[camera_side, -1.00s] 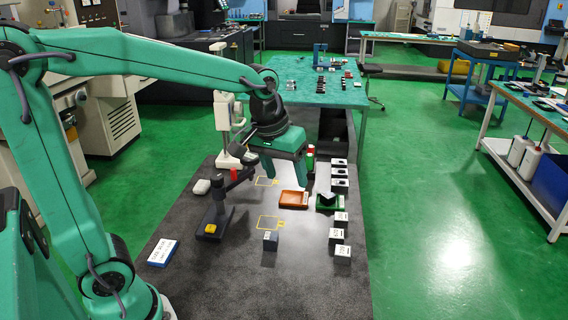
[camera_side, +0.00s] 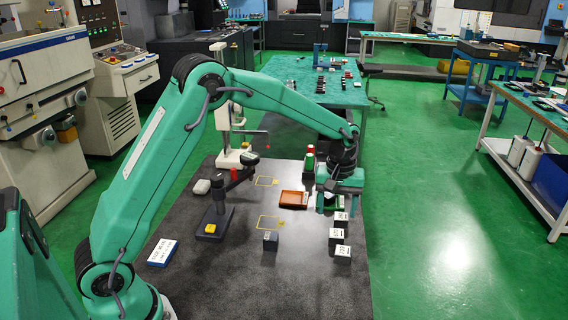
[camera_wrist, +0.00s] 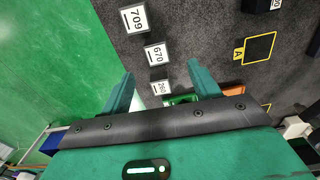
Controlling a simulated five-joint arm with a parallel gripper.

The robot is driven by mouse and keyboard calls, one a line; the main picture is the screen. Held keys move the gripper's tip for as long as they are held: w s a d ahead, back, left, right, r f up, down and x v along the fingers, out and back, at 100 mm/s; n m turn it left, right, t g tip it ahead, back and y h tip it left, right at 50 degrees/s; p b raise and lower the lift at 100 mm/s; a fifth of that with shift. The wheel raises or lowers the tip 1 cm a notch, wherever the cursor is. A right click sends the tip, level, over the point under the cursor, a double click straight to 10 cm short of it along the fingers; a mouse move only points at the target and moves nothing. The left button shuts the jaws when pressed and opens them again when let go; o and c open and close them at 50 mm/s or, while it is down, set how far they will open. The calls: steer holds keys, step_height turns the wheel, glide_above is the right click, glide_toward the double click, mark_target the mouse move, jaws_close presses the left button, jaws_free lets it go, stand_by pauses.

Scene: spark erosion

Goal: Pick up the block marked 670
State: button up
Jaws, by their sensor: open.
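The block marked 670 (camera_wrist: 155,54) is dark with a white label on top. In the wrist view it lies between the block marked 709 (camera_wrist: 133,18) and the block marked 260 (camera_wrist: 160,88). In the side view, it appears as the middle block (camera_side: 336,236) of the front row at the right edge of the dark table. My gripper (camera_side: 338,206) is open and empty, above the table near the far end of that row. In the wrist view my gripper (camera_wrist: 162,76) has its fingers apart on either side of the 260 block, with 670 just beyond the tips.
A green tray (camera_wrist: 182,99) sits beside the 260 block, mostly hidden by my gripper. An orange tray (camera_side: 293,199) lies to its left. A dark block (camera_side: 270,241) stands near a yellow outlined square. A dark stand (camera_side: 214,213) is further left.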

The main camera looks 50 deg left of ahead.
mark_target(337, 233)
steer(key=shift+w+d+f, duration=0.1)
steer(key=shift+w+f, duration=0.25)
steer(key=shift+f, duration=0.4)
steer(key=shift+f, duration=0.15)
steer(key=shift+w+f, duration=0.1)
steer(key=shift+f, duration=3.65)
steer(key=c, duration=1.3)
steer(key=shift+r, duration=0.1)
